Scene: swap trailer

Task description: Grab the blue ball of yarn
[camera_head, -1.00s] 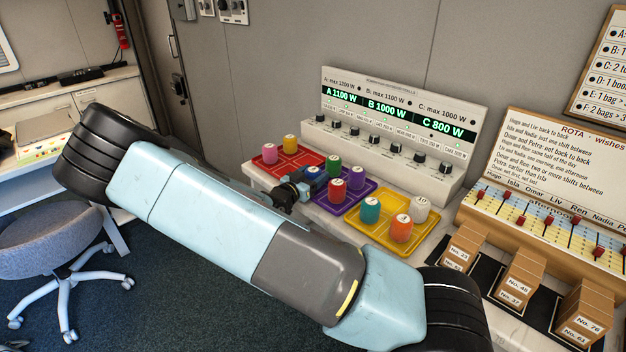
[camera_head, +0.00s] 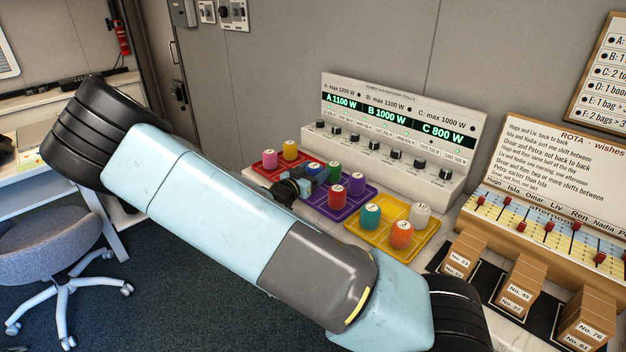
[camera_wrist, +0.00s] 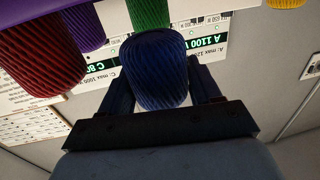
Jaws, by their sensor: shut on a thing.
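The blue ball of yarn (camera_wrist: 160,68) is between the two fingers of my gripper (camera_wrist: 162,82) in the wrist view. My gripper is shut on it, one finger at each side. In the head view the blue ball (camera_head: 313,168) shows only in part behind my gripper (camera_head: 304,178), near the left end of the purple tray (camera_head: 322,209). It looks slightly raised, with its underside hidden. A green ball (camera_head: 334,170) stands close beside it.
Purple (camera_head: 356,181) and red (camera_head: 337,198) balls stand on the purple tray. A red tray (camera_head: 266,173) with pink and yellow balls is left; a yellow tray (camera_head: 381,242) with several balls is right. A power panel (camera_head: 400,115) stands behind.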

